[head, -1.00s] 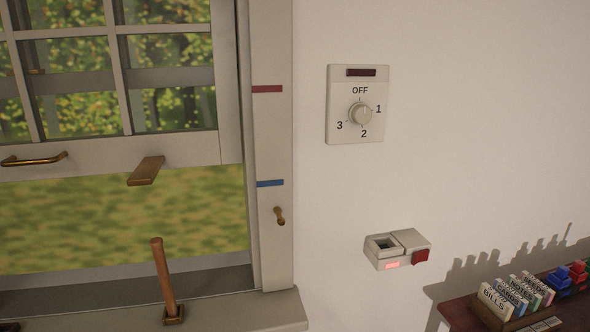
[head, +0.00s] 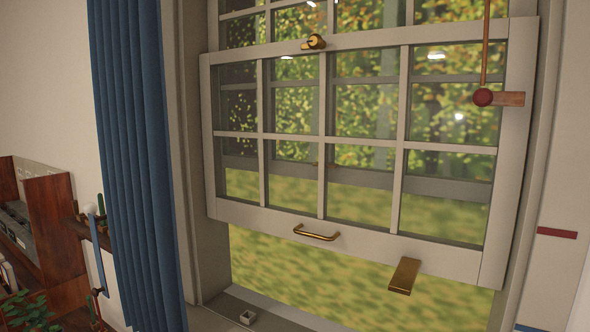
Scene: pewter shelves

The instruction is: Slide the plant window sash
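The window sash (head: 360,235) is a light-framed, multi-pane panel in the head view. It is partly raised, with an open gap below its bottom rail showing blurred greenery. A brass handle (head: 316,236) is on its bottom rail, left of the middle. A flat brass-brown block (head: 404,276) sticks out from the bottom rail to the right. A brass latch (head: 313,42) sits on the top rail. A red mark (head: 557,232) and a partly cut-off blue mark (head: 528,328) are on the right frame. Neither of my grippers is in view.
A blue curtain (head: 135,165) hangs at the left of the window. A wooden shelf unit (head: 50,230) and a green plant (head: 25,312) are at the far left. A reddish-knobbed wooden lever (head: 498,98) is at the upper right. A small square socket (head: 247,317) is on the sill.

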